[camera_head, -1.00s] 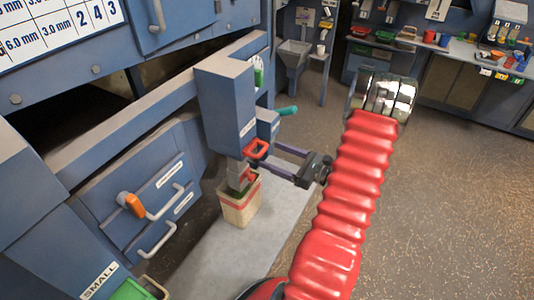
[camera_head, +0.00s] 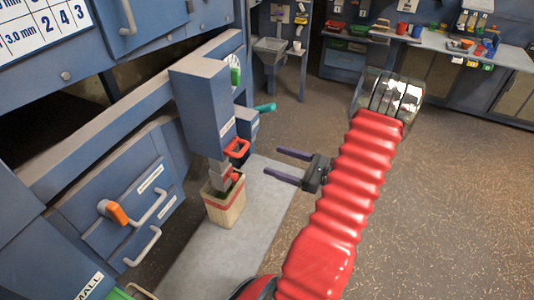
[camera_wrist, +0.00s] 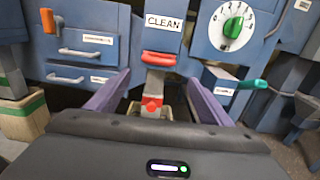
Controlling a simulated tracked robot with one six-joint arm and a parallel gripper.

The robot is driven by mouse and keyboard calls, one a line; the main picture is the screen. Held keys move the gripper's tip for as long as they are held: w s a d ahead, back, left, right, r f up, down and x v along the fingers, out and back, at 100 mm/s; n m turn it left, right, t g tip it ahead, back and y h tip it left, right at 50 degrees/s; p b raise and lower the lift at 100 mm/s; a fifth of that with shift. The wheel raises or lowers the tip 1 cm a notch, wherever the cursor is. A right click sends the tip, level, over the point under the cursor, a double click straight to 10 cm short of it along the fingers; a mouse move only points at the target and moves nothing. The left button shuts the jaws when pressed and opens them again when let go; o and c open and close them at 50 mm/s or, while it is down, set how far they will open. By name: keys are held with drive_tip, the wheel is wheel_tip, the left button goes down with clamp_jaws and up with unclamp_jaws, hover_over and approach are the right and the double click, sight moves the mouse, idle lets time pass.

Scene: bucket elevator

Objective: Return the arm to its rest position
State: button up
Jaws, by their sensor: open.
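My gripper (camera_head: 292,167) is open and empty, its two purple-grey fingers pointing left toward the blue machine. It also shows in the wrist view (camera_wrist: 155,97), with the fingers on either side of the chute. My red ribbed arm rises at the right in the head view. The machine's blue spout box (camera_head: 205,105) has a red handle (camera_head: 238,148) on its front, apart from the fingertips. In the wrist view the red handle (camera_wrist: 158,58) sits below the CLEAN label (camera_wrist: 163,22).
A cream bin with a red band (camera_head: 226,208) stands under the spout on a pale slab (camera_head: 225,245). Drawers with an orange latch (camera_head: 113,212) are at left. A teal lever (camera_head: 264,107) sticks out. A bench (camera_head: 480,52) stands behind; the floor at right is clear.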

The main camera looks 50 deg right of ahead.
idle(0.3)
drive_tip(key=s+a+f+n+g+y, duration=0.3)
drive_tip(key=a+f+n+g, duration=0.15)
drive_tip(key=a, duration=0.25)
drive_tip(key=s+a+r+n+g, duration=0.2)
drive_tip(key=a+r+n+g, duration=0.1)
drive_tip(key=a+n+g, duration=0.7)
drive_tip(key=w+a+r+n+t+h, duration=0.1)
drive_tip(key=a+r+n+h, duration=0.6)
drive_tip(key=a+r+n, duration=1.1)
drive_tip(key=a+r+t, duration=0.1)
drive_tip(key=a+r, duration=0.2)
drive_tip(key=shift+w+a+r+t+h, duration=0.25)
drive_tip(key=shift+a+r+t+h, duration=0.05)
drive_tip(key=shift+a+t, duration=0.05)
drive_tip(key=shift+n, duration=0.25)
